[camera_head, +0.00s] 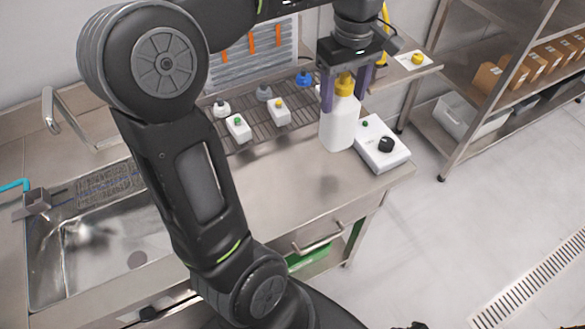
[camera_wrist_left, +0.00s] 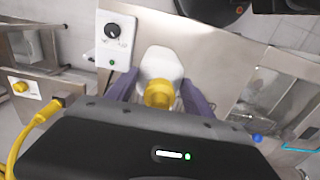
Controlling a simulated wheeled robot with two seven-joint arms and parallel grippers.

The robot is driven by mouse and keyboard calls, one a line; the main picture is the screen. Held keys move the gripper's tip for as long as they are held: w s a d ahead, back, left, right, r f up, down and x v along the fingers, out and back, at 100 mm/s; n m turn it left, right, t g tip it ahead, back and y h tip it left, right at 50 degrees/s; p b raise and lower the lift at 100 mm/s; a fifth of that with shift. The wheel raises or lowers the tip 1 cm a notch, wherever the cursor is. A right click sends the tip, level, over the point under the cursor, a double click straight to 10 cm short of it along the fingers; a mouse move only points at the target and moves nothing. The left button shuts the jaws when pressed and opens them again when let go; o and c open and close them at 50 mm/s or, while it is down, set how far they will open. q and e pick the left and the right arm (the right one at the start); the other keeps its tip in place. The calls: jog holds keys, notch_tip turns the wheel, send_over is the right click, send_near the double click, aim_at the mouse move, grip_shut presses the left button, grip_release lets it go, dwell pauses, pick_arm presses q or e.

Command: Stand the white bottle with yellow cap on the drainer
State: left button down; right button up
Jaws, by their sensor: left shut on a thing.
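The white bottle (camera_head: 340,124) with a yellow cap (camera_head: 345,84) hangs upright in my left gripper (camera_head: 346,82), whose two purple fingers close on it near the cap. The left wrist view shows the white bottle (camera_wrist_left: 162,64) between the fingers, with the yellow cap (camera_wrist_left: 159,94) nearest the camera. The wire drainer (camera_head: 256,132) lies on the steel counter, to the left of and behind the bottle. I cannot tell whether the bottle's base touches the counter. My right gripper is not in view.
A white box with a black knob (camera_head: 381,146) sits just right of the bottle. The sink (camera_head: 95,252) is left; front counter is clear.

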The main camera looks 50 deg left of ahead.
aim_at(342, 108)
pick_arm(q)
jog(key=shift+s+d+r, duration=0.25)
jog(key=shift+s+d, duration=0.05)
jog(key=shift+s, duration=0.05)
notch_tip(342, 108, down, 4)
jog(key=b, duration=0.3)
jog(key=shift+w+a+r, duration=0.1)
jog(key=shift+r, duration=0.05)
notch_tip(342, 108, down, 2)
jog(key=shift+f, duration=0.35)
notch_tip(342, 108, down, 3)
jog(key=shift+f+p, duration=0.2)
jog(key=shift+p, duration=0.3)
jog(key=shift+f, duration=0.15)
